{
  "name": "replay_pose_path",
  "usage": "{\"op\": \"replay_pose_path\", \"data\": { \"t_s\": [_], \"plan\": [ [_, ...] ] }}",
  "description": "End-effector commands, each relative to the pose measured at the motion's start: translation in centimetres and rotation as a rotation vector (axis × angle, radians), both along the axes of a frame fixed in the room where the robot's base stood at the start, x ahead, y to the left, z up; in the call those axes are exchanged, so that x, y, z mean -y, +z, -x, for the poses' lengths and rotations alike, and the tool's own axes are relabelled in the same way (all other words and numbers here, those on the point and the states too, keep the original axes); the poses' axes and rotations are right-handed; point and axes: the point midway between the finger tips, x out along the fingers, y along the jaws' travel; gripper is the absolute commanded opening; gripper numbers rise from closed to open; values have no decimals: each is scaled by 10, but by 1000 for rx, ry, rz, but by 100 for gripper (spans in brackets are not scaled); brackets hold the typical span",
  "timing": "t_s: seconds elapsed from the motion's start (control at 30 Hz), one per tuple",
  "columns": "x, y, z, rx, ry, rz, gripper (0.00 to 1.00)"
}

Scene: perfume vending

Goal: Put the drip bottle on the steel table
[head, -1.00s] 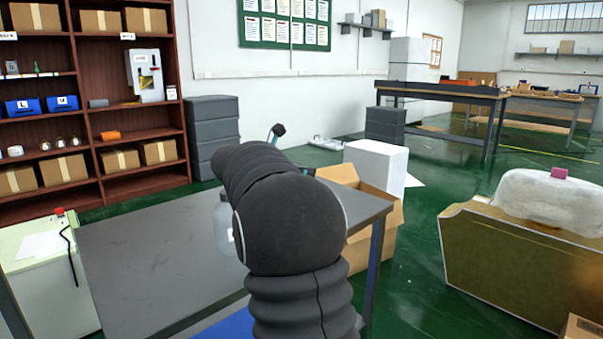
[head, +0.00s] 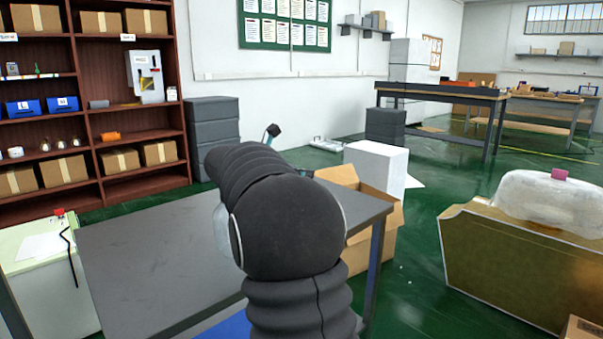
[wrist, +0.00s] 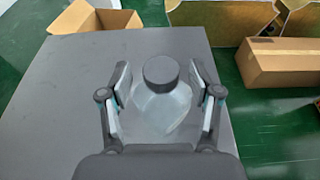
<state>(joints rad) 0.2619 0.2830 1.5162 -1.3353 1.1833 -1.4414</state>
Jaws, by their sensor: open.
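The drip bottle (wrist: 160,106) is a clear, pale bottle with a dark round cap. In the wrist view it stands on the grey steel table (wrist: 60,88), between the two fingers of my gripper (wrist: 161,100). The fingers are spread, with a gap visible on each side of the bottle. In the head view my black arm hides most of the gripper, and a sliver of the bottle (head: 221,228) shows left of the arm. The table (head: 140,255) also shows there, its left part bare.
An open cardboard box (head: 372,215) with a white block (head: 378,163) stands beyond the table's right edge. A closed long carton (wrist: 282,68) lies on the green floor to the right in the wrist view. A shelf unit (head: 90,95) stands at the back left.

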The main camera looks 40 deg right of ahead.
Motion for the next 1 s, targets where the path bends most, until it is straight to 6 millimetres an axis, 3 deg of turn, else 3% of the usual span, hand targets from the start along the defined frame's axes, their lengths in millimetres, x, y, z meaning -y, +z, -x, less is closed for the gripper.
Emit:
{"op": "replay_pose_path", "data": {
  "t_s": [0.3,0.5,1.0],
  "plan": [
    [-61,20,4,1,4,1,63],
    [-88,28,6,1,2,0,63],
    [-103,29,16,34,-3,-29,63]
  ]
}}
